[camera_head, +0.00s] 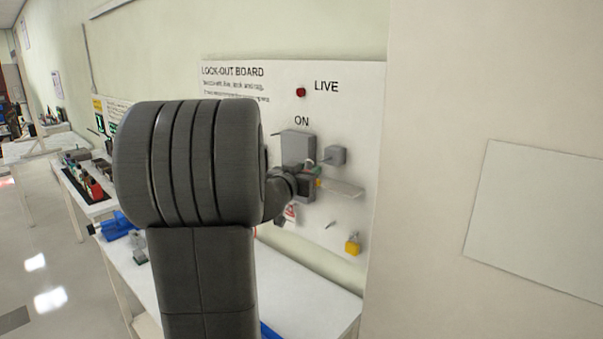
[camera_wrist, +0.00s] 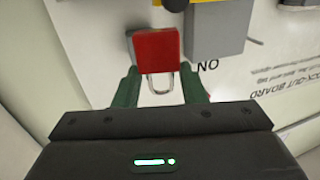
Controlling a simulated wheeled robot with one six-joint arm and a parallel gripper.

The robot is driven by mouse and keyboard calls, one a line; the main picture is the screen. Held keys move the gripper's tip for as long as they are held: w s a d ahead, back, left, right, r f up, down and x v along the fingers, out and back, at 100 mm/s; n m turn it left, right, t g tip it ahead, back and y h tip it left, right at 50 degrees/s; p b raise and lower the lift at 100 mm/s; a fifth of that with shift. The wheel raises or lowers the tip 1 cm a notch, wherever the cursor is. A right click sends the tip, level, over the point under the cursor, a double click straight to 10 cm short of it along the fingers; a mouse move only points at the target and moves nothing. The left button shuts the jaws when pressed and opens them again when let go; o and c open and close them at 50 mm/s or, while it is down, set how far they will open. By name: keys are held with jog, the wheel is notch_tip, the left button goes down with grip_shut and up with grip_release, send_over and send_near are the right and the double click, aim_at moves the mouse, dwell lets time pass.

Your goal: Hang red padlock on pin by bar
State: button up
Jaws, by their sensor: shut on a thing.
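The red padlock (camera_wrist: 158,50) is between the green fingertips of my gripper (camera_wrist: 160,75) in the wrist view. In the head view my gripper (camera_head: 308,186) is small and dark in front of the lock-out board (camera_head: 335,115), partly covered by my arm. The padlock is not clear there. A small pin (camera_head: 330,225) stands out lower on the board, below a flat grey bar-like piece (camera_head: 343,188). I cannot tell whether the padlock touches the board.
A grey box (camera_head: 298,145) below the ON label and a smaller grey box (camera_head: 336,155) stick out near my gripper. A yellow padlock (camera_head: 353,244) hangs low on the board. A red lamp (camera_head: 300,92) is beside LIVE. A white bench (camera_head: 310,290) stands below.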

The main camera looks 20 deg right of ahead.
jog(key=shift+w+d+f, duration=0.15)
jog(key=shift+w+d, duration=0.45)
jog(key=shift+d, duration=0.35)
jog(key=shift+w+d+f, duration=0.1)
jog(key=shift+w+d, duration=0.45)
jog(key=shift+d, duration=0.45)
jog(key=shift+w+d+f, duration=0.15)
jog(key=shift+w+d, duration=0.45)
jog(key=shift+d, duration=0.35)
jog(key=o, duration=1.1)
jog(key=b+v, duration=0.2)
jog(key=v, duration=1.2)
jog(key=shift+d, duration=0.15)
